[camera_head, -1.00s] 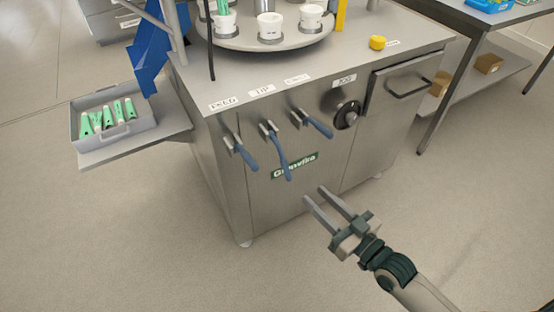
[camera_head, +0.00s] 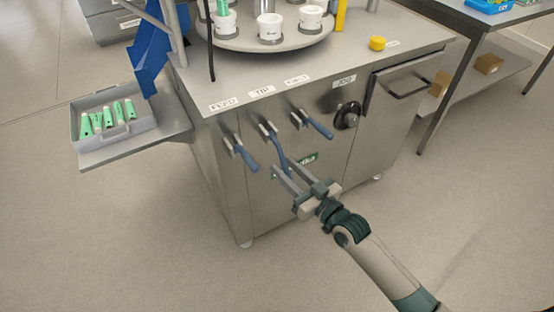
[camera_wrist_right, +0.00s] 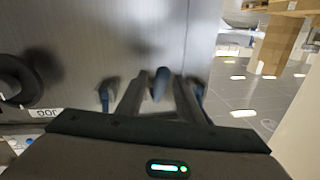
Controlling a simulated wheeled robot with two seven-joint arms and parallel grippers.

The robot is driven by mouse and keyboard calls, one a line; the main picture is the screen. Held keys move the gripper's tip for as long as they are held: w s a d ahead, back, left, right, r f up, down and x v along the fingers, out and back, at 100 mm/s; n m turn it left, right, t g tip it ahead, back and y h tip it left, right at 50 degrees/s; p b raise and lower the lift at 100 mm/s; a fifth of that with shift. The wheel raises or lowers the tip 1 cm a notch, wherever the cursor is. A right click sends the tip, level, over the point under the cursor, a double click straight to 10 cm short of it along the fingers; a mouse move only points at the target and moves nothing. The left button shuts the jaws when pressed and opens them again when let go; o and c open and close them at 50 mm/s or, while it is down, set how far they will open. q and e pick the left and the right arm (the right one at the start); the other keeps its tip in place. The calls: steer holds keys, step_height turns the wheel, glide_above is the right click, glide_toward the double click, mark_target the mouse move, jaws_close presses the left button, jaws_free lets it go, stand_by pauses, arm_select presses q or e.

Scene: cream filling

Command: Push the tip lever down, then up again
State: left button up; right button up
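The tip lever (camera_head: 277,146) is the middle of three blue-handled levers on the front of the steel machine, under the TIP label (camera_head: 262,91). Its handle hangs down. My right gripper (camera_head: 282,167) is in front of the panel at the lever's lower end, fingers apart. In the right wrist view the blue lever end (camera_wrist_right: 160,82) shows between the two open fingers (camera_wrist_right: 160,98); I cannot tell whether they touch it. My left gripper is not in view.
The feed lever (camera_head: 245,154) is close on the left and another blue lever (camera_head: 317,125) on the right. A black knob (camera_head: 347,116) sits farther right. A side shelf holds a grey tray (camera_head: 140,126) with green tubes. The floor in front is clear.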

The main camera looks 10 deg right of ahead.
steer(key=shift+x, duration=2.25)
jaws_close()
